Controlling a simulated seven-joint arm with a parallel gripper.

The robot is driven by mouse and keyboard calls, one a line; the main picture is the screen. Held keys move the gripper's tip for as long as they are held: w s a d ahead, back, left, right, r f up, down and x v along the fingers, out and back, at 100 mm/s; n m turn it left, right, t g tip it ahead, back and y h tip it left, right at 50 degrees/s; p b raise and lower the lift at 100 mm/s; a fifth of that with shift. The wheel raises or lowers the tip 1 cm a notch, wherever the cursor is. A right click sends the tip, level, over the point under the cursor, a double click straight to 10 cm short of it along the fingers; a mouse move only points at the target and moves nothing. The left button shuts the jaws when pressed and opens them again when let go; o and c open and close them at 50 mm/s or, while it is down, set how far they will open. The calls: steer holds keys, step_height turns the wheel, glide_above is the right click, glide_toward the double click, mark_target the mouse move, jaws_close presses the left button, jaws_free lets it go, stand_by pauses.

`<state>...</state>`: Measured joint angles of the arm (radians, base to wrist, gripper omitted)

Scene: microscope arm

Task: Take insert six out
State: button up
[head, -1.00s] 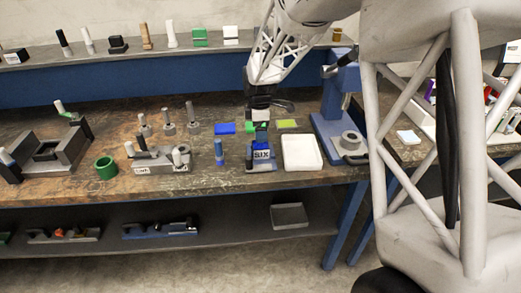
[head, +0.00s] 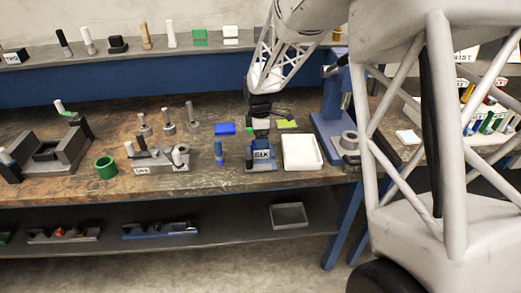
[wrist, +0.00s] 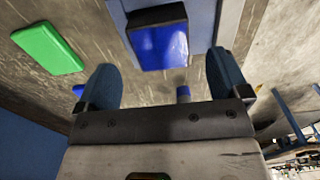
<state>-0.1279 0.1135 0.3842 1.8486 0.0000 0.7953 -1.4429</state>
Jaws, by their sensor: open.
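The fixture labelled SIX (head: 261,155) stands on the workbench, left of the white tray. A blue block (wrist: 160,45), which looks like insert six, sits in its holder and shows in the wrist view ahead of my fingertips. My gripper (wrist: 165,78) is open, with one blue finger to each side and nothing between them. In the head view my gripper (head: 261,132) is just above and behind the fixture. There its fingers and the insert overlap, so the exact gap is hidden.
The white tray (head: 302,152) is close on the right. A blue peg (head: 219,152) stands on the left. A blue block (head: 225,128) and a yellow-green pad (head: 287,124) lie behind. A blue press (head: 335,120) stands farther right. A green block (wrist: 47,48) shows in the wrist view.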

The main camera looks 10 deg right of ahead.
steer(key=shift+s+d+f, duration=0.1)
steer(key=shift+f, duration=2.2)
steer(key=shift+r, duration=0.1)
jaws_close()
